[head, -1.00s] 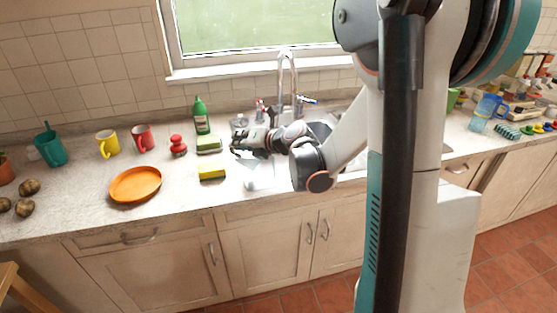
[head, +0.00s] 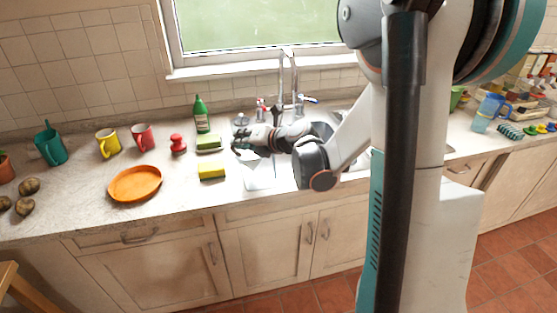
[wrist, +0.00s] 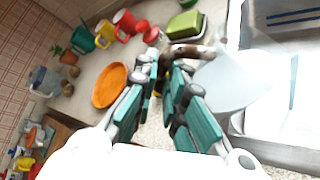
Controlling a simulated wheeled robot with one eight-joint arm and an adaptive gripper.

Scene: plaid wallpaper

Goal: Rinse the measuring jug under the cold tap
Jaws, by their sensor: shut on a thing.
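The measuring jug looks pale and translucent; it shows in the head view (head: 260,176) below my gripper (head: 240,149), at the left of the sink. In the wrist view the jug (wrist: 232,82) is right of my gripper (wrist: 172,68), whose teal-padded fingers are shut on it near a brownish, handle-like part. The finger contact is partly hidden. The tall chrome spout (head: 289,72) rises behind the sink. The cold tap with a blue lever (head: 309,100) is to its right, and a red-marked tap (head: 261,106) to its left. I see no water running.
Left of the sink are a yellow sponge (head: 212,172), a green dish (head: 209,142), a green bottle (head: 201,115) and an orange plate (head: 135,183). Mugs stand farther left. My forearm hides part of the sink (head: 320,130). A blue jug (head: 490,112) stands far right.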

